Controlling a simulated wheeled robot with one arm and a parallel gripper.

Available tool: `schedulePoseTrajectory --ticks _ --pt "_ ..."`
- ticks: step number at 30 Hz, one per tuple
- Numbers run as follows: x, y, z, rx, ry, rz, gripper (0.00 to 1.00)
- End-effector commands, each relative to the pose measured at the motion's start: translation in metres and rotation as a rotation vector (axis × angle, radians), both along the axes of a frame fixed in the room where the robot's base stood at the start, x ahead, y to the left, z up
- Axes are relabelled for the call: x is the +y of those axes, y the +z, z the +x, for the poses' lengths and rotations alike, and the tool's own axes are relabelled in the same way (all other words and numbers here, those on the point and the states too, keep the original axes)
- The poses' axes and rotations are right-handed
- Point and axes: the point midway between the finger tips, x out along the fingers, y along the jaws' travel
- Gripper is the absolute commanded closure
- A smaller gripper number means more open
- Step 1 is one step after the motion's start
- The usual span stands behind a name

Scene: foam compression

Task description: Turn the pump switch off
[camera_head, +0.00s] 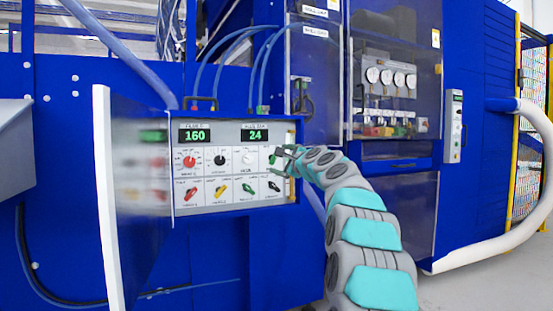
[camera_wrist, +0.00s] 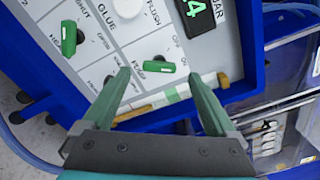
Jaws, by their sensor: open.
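The pump switch is a green knob (camera_wrist: 159,66) on the light control panel (camera_wrist: 115,60), with small lettering beside it. In the wrist view it lies between my two fingertips, with a gap on either side. My gripper (camera_wrist: 160,76) is open and empty, pointing at the panel. Whether its tips reach the depth of the knob I cannot tell. In the head view my gripper (camera_head: 280,160) is at the right side of the panel (camera_head: 235,170) and partly covers the switch.
Another green knob (camera_wrist: 68,38) and a white dial (camera_wrist: 97,5) sit near the switch. Displays read 160 (camera_head: 195,136) and 24 (camera_head: 255,135). The lower row has red (camera_head: 191,194) and yellow (camera_head: 220,188) handles. An open panel door (camera_head: 103,200) stands at the left.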

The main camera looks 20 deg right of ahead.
Motion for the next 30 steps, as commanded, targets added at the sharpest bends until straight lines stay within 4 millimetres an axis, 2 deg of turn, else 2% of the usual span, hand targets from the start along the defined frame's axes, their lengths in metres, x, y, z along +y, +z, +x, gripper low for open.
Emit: schedulePoseTrajectory --ticks 9,23,30 --pt "0.001 0.001 0.027 0.0 -0.001 -0.002 0.07" --pt "0.002 -0.001 0.033 0.001 0.001 0.0 0.07" --pt "0.002 -0.001 0.033 0.002 0.001 0.0 0.33"
